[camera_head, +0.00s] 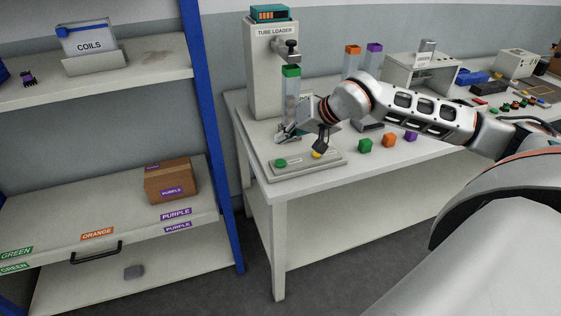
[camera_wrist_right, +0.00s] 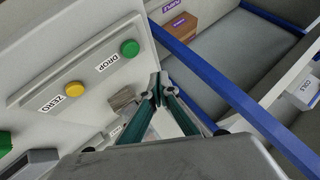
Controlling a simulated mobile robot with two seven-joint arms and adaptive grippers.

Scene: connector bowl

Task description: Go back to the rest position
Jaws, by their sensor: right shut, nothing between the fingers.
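My right arm reaches in from the right in the head view, over the workbench (camera_head: 350,165). My right gripper (camera_head: 284,135) is over the back of the button panel (camera_head: 330,165), near the tube loader (camera_head: 265,80). In the right wrist view its two fingers (camera_wrist_right: 157,88) meet at the tips with nothing between them. The panel has a green button (camera_head: 281,163) marked DROP in the wrist view and a yellow button (camera_head: 317,154) marked ZERO. The wrist view also shows the green button (camera_wrist_right: 130,48) and yellow button (camera_wrist_right: 75,88). My left gripper is out of view.
A tube with a green top (camera_head: 291,88) stands at the loader. Green (camera_head: 365,146), orange (camera_head: 390,140) and purple (camera_head: 411,136) blocks lie right of the panel. A blue-posted shelf (camera_head: 215,140) with a cardboard box (camera_head: 171,182) stands left. Open floor lies between shelf and bench.

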